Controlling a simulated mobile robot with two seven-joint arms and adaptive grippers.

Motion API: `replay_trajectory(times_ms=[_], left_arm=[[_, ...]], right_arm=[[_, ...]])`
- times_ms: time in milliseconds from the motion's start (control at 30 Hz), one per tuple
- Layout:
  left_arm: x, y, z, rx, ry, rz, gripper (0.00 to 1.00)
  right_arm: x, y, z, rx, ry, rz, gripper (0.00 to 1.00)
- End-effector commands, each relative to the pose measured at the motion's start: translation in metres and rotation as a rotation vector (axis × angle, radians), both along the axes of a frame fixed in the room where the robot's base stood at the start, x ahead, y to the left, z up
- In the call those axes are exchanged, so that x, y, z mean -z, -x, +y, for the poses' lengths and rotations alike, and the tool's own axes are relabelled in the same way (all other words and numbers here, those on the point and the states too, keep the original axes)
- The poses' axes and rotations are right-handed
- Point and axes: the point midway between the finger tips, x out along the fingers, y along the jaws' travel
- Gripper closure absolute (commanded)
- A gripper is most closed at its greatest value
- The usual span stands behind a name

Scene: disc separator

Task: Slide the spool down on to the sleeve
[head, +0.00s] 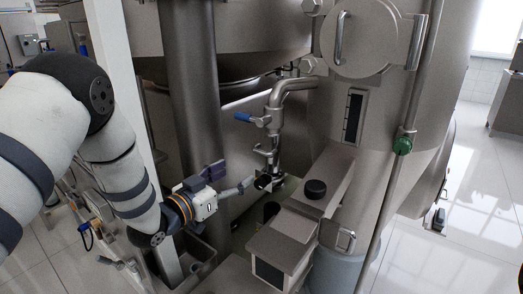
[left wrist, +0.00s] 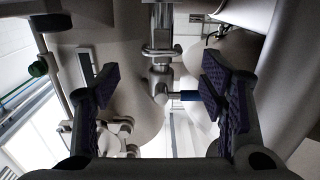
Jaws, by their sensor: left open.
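A steel pipe with a blue-handled valve (head: 245,118) comes down left of the big vessel. Under the valve is a short upright steel piece (head: 275,158), which seems to be the spool. The sleeve below it is hard to make out. My left gripper (head: 236,180) is open just left of the lower pipe end, with a dark round part by its tip. In the left wrist view, which looks upside down, my fingers (left wrist: 160,90) stand wide apart. The upright pipe (left wrist: 162,75) and the blue handle (left wrist: 188,95) show between them, with no visible contact.
A steel box housing (head: 282,250) and a black knob (head: 315,188) stand right of the pipe. A thick steel column (head: 193,90) rises behind my left gripper. A thin upright pipe carries a green knob (head: 403,145). Tiled floor (head: 470,200) is open at the right.

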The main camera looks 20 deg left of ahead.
Motion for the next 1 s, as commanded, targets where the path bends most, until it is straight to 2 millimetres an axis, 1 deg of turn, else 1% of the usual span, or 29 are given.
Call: replay_trajectory(times_ms=[67, 167, 267, 400, 500, 600, 733, 967, 1000], left_arm=[[-0.009, -0.005, 0.001, 0.008, 0.001, -0.029, 0.35], [-0.011, -0.015, -0.003, 0.013, 0.001, -0.039, 0.35], [-0.008, -0.036, -0.011, 0.012, 0.000, -0.035, 0.35], [-0.005, -0.071, -0.024, 0.012, 0.000, -0.032, 0.35], [-0.005, -0.091, -0.032, 0.012, 0.001, -0.031, 0.35], [-0.006, -0.107, -0.037, 0.011, 0.001, -0.031, 0.35], [-0.009, -0.116, -0.040, 0.009, 0.001, -0.032, 0.35], [-0.011, -0.118, -0.041, 0.009, 0.002, -0.034, 0.35], [-0.011, -0.118, -0.041, 0.009, 0.002, -0.033, 0.39]], right_arm=[[0.001, 0.001, 0.000, -0.001, 0.000, 0.004, 0.69], [0.003, 0.003, 0.000, -0.001, -0.001, 0.012, 0.69], [0.008, 0.008, 0.000, -0.002, -0.001, 0.029, 0.69], [0.015, 0.016, 0.000, -0.002, -0.001, 0.054, 0.69], [0.020, 0.020, 0.000, -0.003, 0.000, 0.068, 0.69], [0.023, 0.023, 0.000, -0.003, -0.001, 0.078, 0.69], [0.024, 0.024, 0.000, -0.003, 0.000, 0.083, 0.69], [0.024, 0.024, 0.000, -0.003, 0.000, 0.081, 0.69], [0.024, 0.024, 0.000, -0.004, 0.000, 0.081, 0.69]])
